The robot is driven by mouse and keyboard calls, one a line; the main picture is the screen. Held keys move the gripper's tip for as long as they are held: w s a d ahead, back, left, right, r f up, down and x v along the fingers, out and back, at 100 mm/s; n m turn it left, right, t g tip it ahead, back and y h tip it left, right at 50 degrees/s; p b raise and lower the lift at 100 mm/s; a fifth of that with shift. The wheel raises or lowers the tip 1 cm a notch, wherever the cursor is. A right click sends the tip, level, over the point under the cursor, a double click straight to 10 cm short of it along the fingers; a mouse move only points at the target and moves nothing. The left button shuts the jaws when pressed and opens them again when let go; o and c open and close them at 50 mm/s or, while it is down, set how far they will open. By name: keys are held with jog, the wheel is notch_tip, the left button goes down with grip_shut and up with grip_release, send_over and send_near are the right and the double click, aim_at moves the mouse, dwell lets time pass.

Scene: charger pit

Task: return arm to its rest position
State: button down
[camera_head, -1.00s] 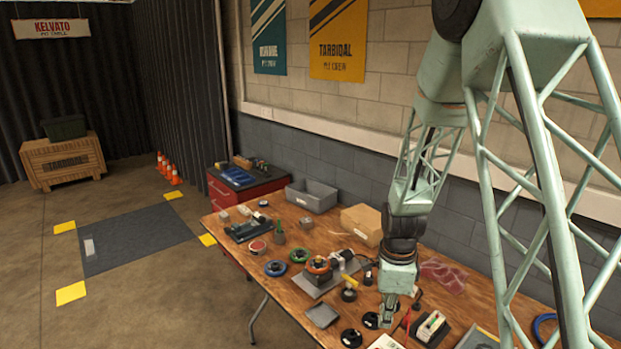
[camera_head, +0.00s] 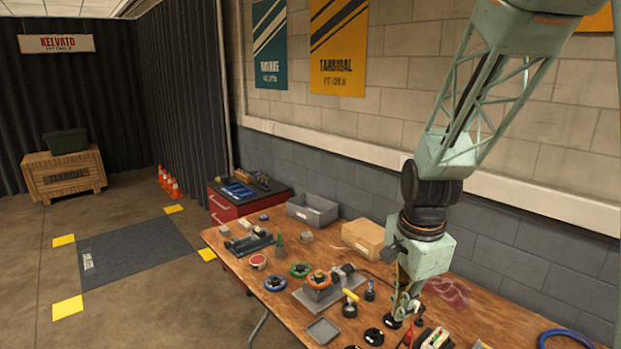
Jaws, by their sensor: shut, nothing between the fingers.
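My arm comes in from the upper right in the head camera view, with pale green lattice links and a dark wrist joint. My gripper (camera_head: 402,305) points down over the right part of the wooden table (camera_head: 508,301). It is shut and holds nothing. Its fingertips show just above or in front of small dark round parts. I cannot tell the exact gap between the fingertips and those parts.
A cardboard box (camera_head: 363,237) and grey bin (camera_head: 312,209) stand along the wall.

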jog(key=s+r+n+t+b, duration=0.1)
jog(key=s+r+n, duration=0.6)
jog(key=s, duration=0.8)
jog(key=s+r+n+t+b, duration=0.1)
jog(key=s+r+n, duration=0.6)
jog(key=s+r, duration=0.5)
jog(key=shift+s+t, duration=0.3)
jog(key=shift+s, duration=1.9)
